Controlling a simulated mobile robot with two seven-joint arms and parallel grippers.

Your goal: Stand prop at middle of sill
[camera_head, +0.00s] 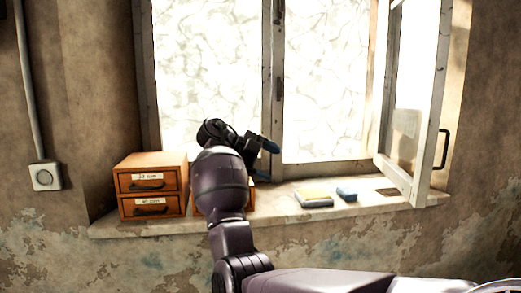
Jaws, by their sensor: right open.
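The pale stone sill (290,214) runs under the window. No object on it is clearly the prop; it may be hidden behind my arm. My right gripper (268,162) is above the sill, left of its middle, in front of the window. Its two dark, blue-tipped fingers point right and are spread apart, with nothing visible between them. My right forearm and wrist hide part of the sill and much of an orange box (250,196) behind them. My left gripper is out of view.
An orange two-drawer box (152,186) stands on the sill's left.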

